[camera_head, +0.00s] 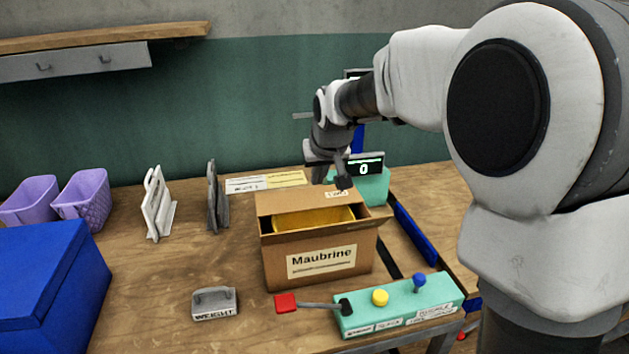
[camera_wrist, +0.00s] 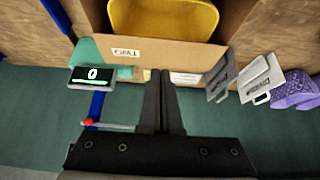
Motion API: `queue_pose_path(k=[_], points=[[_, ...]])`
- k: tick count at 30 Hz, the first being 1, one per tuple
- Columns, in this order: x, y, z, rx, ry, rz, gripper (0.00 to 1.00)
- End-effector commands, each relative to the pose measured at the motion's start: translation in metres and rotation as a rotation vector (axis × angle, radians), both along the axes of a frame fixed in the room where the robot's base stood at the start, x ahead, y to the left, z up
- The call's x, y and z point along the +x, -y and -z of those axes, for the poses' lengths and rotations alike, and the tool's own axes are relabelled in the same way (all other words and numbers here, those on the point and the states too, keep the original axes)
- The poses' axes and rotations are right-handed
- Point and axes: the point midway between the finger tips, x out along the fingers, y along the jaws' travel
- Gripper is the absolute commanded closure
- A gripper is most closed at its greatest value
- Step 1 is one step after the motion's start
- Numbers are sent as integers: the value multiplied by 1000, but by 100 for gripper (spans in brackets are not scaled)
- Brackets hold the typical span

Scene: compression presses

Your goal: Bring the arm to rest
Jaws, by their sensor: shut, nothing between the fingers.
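My arm reaches in from the right in the head view. My gripper (camera_head: 328,180) hangs above the back of an open cardboard box marked "Maubrine" (camera_head: 305,279). In the wrist view my gripper (camera_wrist: 162,75) shows as two dark fingers pressed together with nothing between them. The fingertips appear close to the box's back flap (camera_wrist: 150,50); I cannot tell whether they touch. A yellow item (camera_head: 313,219) lies inside the box and also shows in the wrist view (camera_wrist: 165,15).
A display reading 0 (camera_head: 366,167) stands behind the box. A teal control panel (camera_head: 400,306) with a red-ended lever (camera_head: 286,303) is in front. A grey weight (camera_head: 214,303), a blue box (camera_head: 45,285) and purple baskets (camera_head: 82,199) are on the left.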

Motion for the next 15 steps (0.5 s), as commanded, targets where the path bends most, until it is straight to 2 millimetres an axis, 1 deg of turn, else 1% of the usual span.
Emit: queue_pose_path(k=[1, 4, 11, 14, 15], points=[[-7, 1, -8, 0, 2, 0, 100], [-16, 3, -18, 0, 2, 0, 100], [-30, 7, -30, -1, 1, 2, 100], [-45, 15, -42, -3, 0, 12, 100], [-54, 20, -48, -5, -2, 18, 100]])
